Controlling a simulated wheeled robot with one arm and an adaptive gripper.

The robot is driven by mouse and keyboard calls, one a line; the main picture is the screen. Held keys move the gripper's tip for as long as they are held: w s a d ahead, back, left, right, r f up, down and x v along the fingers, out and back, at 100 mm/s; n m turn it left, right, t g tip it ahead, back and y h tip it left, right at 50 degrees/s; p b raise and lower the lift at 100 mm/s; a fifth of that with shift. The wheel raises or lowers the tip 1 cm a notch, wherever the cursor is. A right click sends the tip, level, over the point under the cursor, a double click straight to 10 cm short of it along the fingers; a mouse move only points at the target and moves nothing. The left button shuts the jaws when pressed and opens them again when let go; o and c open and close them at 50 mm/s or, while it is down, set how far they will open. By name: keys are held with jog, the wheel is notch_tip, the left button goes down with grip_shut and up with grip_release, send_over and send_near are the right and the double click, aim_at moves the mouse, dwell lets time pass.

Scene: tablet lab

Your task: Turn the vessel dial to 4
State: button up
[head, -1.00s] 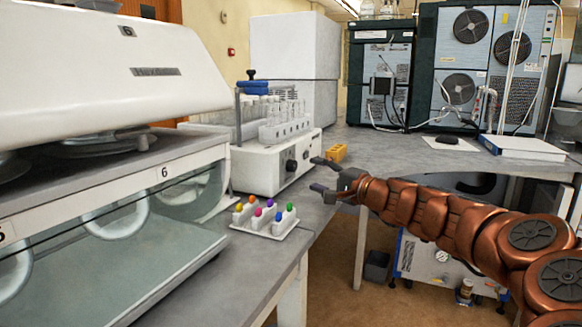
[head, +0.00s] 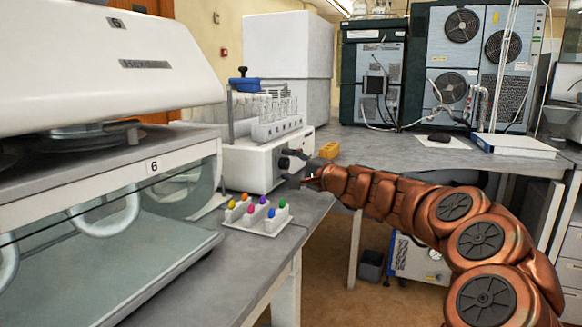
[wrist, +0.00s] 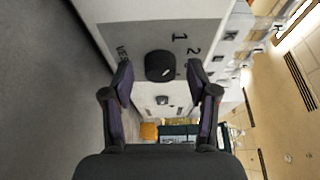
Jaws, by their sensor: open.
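The vessel dial (wrist: 160,66) is a round black knob on a white panel with a grey label area in the wrist view. The digits 1 and 2 and part of a word show around it. Its pointer setting is too small to tell. My gripper (wrist: 160,79) is open, with one finger on each side just short of the dial; I cannot tell whether they touch it. In the head view my gripper (head: 293,168) is at the front face of the white device (head: 255,165), and its dark fingers cover the dial.
A rack of clear tubes (head: 276,117) stands on the device. A white holder (head: 252,216) with several colored-topped pieces sits on the bench in front. A yellow block (head: 329,150) lies to the right. A large white machine (head: 110,70) fills the left.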

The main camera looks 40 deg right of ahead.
grip_shut()
dwell(0.4)
